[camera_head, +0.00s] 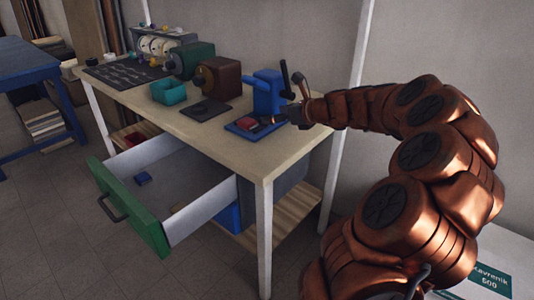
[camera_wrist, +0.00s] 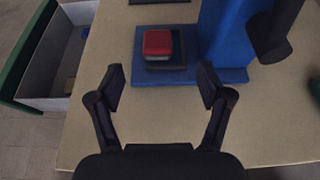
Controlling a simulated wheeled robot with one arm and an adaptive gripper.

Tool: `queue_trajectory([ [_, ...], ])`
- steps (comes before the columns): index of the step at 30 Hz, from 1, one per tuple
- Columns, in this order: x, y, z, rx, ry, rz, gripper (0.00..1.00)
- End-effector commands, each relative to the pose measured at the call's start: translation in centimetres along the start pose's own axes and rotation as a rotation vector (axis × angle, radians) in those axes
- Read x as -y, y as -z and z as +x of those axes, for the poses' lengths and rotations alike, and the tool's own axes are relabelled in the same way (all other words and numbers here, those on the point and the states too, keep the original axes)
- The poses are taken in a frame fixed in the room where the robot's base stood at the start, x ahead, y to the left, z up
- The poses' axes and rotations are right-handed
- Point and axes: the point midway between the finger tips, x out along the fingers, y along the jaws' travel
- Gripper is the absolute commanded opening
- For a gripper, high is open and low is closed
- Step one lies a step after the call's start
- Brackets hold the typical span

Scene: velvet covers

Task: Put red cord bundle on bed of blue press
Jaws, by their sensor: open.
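The blue press (camera_head: 267,92) stands on the workbench and also shows in the wrist view (camera_wrist: 228,35). Its flat blue base (camera_wrist: 143,68) carries a dark raised bed (camera_wrist: 168,67). The red bundle (camera_wrist: 158,42) rests on that bed beside the press column, and it shows small in the head view (camera_head: 248,123). Single cords cannot be made out. My gripper (camera_wrist: 161,84) is open and empty. Its fingertips are apart from the red bundle, short of it on the near side in the wrist view.
The workbench (camera_head: 150,108) also holds a brown machine (camera_head: 218,78), a green machine (camera_head: 190,60) and a teal bin (camera_head: 168,91). An open drawer with a green front (camera_head: 130,208) juts out below. Bare benchtop lies in front of the press.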

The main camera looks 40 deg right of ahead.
Motion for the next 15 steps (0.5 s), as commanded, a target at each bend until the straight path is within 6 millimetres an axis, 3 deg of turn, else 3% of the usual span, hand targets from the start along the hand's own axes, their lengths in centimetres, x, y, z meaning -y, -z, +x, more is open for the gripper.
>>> queue_trajectory([
  [5,-0.3,0.0,0.1,-0.002,-0.005,-0.008,0.78],
  [8,-2.5,-0.4,0.7,-0.018,-0.047,-0.076,0.78],
  [11,-7.8,-0.7,1.9,-0.055,-0.150,-0.245,0.78],
  [15,-18.8,0.5,2.7,-0.123,-0.384,-0.624,0.78],
])
